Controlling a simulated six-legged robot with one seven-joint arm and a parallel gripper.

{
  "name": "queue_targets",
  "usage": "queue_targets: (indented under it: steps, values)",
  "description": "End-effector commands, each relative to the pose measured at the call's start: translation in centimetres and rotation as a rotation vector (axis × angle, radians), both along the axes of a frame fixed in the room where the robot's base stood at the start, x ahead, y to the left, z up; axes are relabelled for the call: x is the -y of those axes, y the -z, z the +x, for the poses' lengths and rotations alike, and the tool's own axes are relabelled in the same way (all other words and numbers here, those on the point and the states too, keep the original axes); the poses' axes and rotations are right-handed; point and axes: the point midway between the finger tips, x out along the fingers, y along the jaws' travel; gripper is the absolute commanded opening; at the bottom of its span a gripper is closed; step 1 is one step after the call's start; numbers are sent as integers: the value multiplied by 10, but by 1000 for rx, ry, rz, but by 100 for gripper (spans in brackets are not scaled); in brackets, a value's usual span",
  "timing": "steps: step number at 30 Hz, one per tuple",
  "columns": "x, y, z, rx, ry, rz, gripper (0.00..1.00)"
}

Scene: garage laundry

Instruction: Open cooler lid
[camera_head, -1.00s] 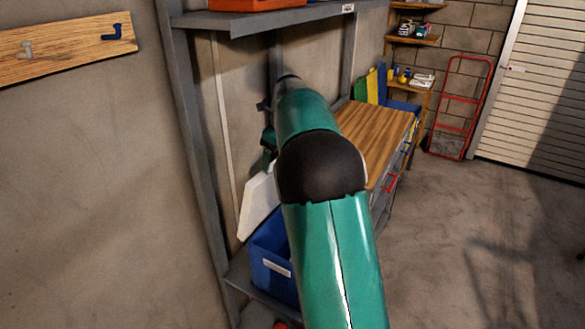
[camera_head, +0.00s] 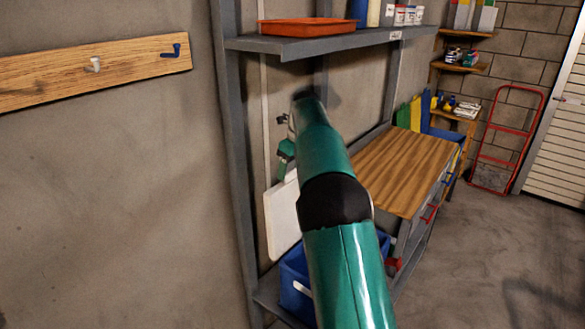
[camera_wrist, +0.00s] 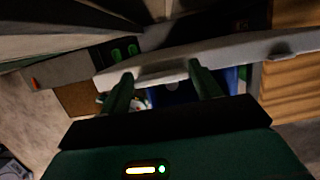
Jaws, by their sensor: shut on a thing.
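The blue cooler (camera_head: 296,289) stands on the low shelf at the wall, partly behind my arm. Its white lid (camera_head: 282,220) is raised and stands steeply above the cooler. In the wrist view my gripper (camera_wrist: 160,73) is shut on the lid's pale edge (camera_wrist: 245,52), with one green finger at each side of the view's middle. The blue of the cooler (camera_wrist: 176,93) shows between and below the fingers. In the head view my arm hides part of the lid and cooler, and the finger contact cannot be seen there.
A grey upper shelf (camera_head: 330,42) with an orange tray (camera_head: 305,26) hangs above my arm. A wood-topped bench (camera_head: 405,165) stands to the right. A red hand truck (camera_head: 508,140) leans at the back wall. The floor (camera_head: 470,250) at right is clear.

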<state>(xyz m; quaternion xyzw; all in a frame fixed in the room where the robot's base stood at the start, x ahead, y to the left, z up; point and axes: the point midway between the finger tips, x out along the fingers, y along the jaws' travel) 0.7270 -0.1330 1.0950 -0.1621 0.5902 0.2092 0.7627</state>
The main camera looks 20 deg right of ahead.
Motion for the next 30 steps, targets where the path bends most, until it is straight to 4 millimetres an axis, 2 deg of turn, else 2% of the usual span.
queue_targets:
  steps: [3, 4, 6, 7, 17, 30]
  values:
    - [-1, 1, 0, 1, -1, 2, 22]
    - [-1, 1, 0, 1, -1, 2, 69]
    - [-1, 1, 0, 0, -1, 1, 83]
    - [-1, 0, 0, 0, -1, 1, 85]
    - [0, -3, -1, 1, 0, 1, 85]
    - [9, -66, -14, 2, -1, 0, 85]
